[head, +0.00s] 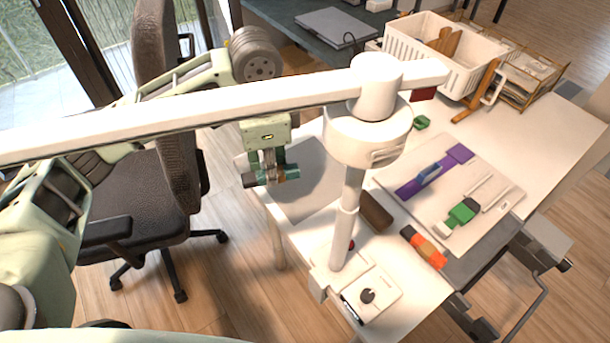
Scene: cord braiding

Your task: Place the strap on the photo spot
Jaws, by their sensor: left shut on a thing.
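My left gripper (268,162) points down over the left edge of the white table. It is shut on a small teal and brown rolled piece (290,173), probably the strap, which lies crosswise in the fingers. A plain light grey mat (314,182) lies just right of it, partly hidden by a white post; it may be the photo spot, but no marking shows. The held piece appears to be above the table edge; its exact height is unclear. My right gripper is not in view.
A white lamp-like stand (348,215) and its long arm cross the view. A pale board (490,213) carries purple and green pieces. An orange-and-black roll (424,247) and a brown roll (375,211) lie nearby. A white basket (425,62) stands behind; an office chair (135,195) is left.

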